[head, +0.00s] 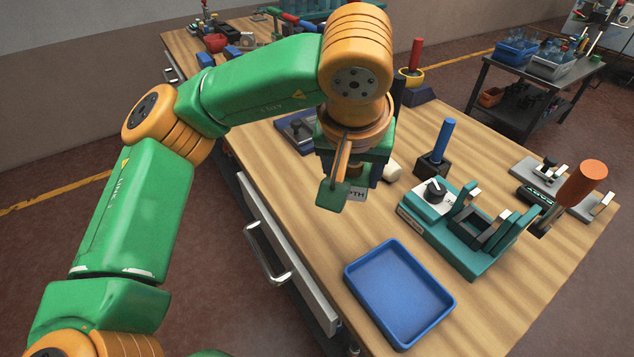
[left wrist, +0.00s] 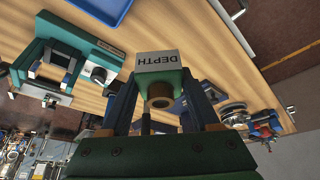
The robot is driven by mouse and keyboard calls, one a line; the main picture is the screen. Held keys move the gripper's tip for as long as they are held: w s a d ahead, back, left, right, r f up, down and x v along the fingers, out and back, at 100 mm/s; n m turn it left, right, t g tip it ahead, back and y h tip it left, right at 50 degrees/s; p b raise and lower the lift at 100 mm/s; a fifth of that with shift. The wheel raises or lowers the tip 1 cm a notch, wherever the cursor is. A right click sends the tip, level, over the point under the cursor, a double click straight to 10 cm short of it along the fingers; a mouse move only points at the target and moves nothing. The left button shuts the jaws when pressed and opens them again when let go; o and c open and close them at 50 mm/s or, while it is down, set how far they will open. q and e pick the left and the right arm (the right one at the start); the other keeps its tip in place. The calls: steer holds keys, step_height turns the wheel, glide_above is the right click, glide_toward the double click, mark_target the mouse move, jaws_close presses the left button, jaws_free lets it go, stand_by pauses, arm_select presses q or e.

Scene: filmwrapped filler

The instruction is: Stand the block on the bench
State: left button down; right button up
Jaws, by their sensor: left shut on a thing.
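The block is green with a pale grey face lettered DEPTH and a brass-coloured round part; it shows best in the left wrist view (left wrist: 165,66), with the lettering upside down. I cannot tell whether the block touches the bench. My right gripper is in neither view.
A blue tray (head: 400,292) lies at the near edge. A teal fixture with a dial (head: 468,232) stands right of the gripper. A blue-handled tool (head: 437,145) stands behind it, near a pale cylinder (head: 392,172). An orange-handled tool (head: 580,184) is at the right edge. Bare wood lies left of the tray.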

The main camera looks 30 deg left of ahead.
arm_select(q)
steer(key=w+d, duration=0.2)
steer(key=w, duration=0.2)
steer(key=p, duration=0.2)
glide_above(313, 186)
steer(key=s, duration=0.1)
step_height(313, 186, down, 12)
steer(key=shift+s+d, duration=0.1)
steer(key=shift+d, duration=0.05)
step_height(313, 186, down, 3)
steer(key=shift+r+p, duration=0.1)
steer(key=shift+p, duration=0.25)
steer(key=shift+f, duration=0.4)
steer(key=shift+c, duration=0.6)
jaws_free()
